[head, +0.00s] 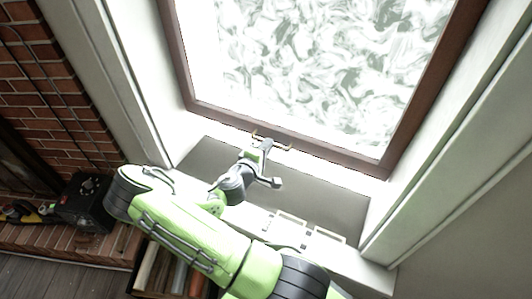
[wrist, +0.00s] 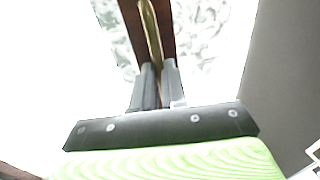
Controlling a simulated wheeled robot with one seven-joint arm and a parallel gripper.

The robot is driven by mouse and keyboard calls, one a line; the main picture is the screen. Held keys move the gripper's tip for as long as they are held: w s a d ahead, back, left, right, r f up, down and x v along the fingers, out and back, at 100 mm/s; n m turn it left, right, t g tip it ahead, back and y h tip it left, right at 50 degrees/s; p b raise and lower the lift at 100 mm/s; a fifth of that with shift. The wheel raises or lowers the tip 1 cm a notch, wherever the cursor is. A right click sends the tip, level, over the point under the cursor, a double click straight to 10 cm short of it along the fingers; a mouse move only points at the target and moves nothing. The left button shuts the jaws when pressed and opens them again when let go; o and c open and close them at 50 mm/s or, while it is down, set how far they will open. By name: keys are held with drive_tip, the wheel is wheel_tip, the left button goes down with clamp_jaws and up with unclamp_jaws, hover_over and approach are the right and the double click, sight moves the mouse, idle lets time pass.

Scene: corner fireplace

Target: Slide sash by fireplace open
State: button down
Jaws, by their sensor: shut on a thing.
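The sash (head: 285,130) is a brown-framed window with a pale, green-grey marbled pane, upper middle of the head view. A brass handle (head: 284,147) is on its bottom rail. My gripper (head: 262,148) reaches up to this handle from below. In the wrist view, the two dark fingers of my gripper (wrist: 158,82) are close together on the brass handle (wrist: 149,28), which runs along the brown rail. The fingers hide the gripped part. A bright strip lies under the rail; glare hides how far the sash stands from the sill.
A white window frame (head: 135,75) borders the sash at left and a pale jamb (head: 440,150) at right. A grey panel (head: 325,200) and small pale switch-like items (head: 288,228) lie below. The brick fireplace (head: 45,75) and a black box (head: 82,203) stand at left.

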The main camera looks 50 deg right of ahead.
wheel_tip(320, 180, up, 9)
drive_tip(key=p, duration=0.4)
drive_tip(key=shift+f, duration=0.15)
drive_tip(key=c, duration=1.2)
unclamp_jaws()
drive_tip(key=shift+f, duration=0.15)
drive_tip(key=shift+o, duration=0.2)
drive_tip(key=p+v, duration=0.6)
drive_tip(key=v, duration=0.9)
drive_tip(key=shift+s+a, duration=0.2)
drive_tip(key=shift+a, duration=0.15)
